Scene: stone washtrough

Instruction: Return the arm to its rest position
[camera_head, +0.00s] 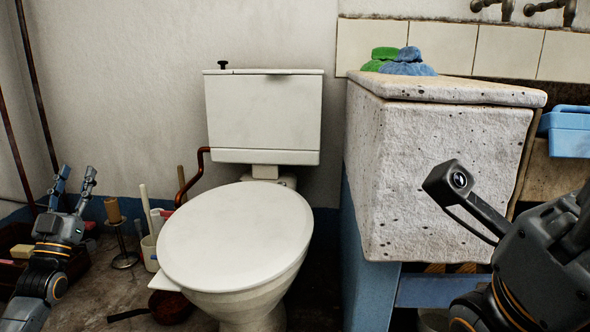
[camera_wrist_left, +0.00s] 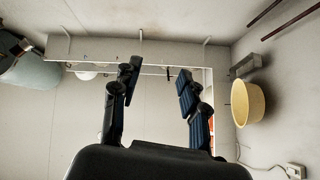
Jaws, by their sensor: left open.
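My left gripper (camera_head: 74,188) is at the far left of the head view, pointing up, with its fingers apart and nothing between them. It stands left of the toilet and apart from it. In the left wrist view the two fingers of this gripper (camera_wrist_left: 158,95) are spread, with only wall and a shelf behind them. My right arm (camera_head: 535,260) comes in at the lower right of the head view, in front of the stone trough.
A white toilet (camera_head: 240,235) with its lid down stands in the middle. The stone trough (camera_head: 440,165) is to its right, with green (camera_head: 380,58) and blue cloth bundles (camera_head: 408,64) on top. A paper-roll stand (camera_head: 122,258) and a white container (camera_head: 150,252) stand between my left gripper and the toilet.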

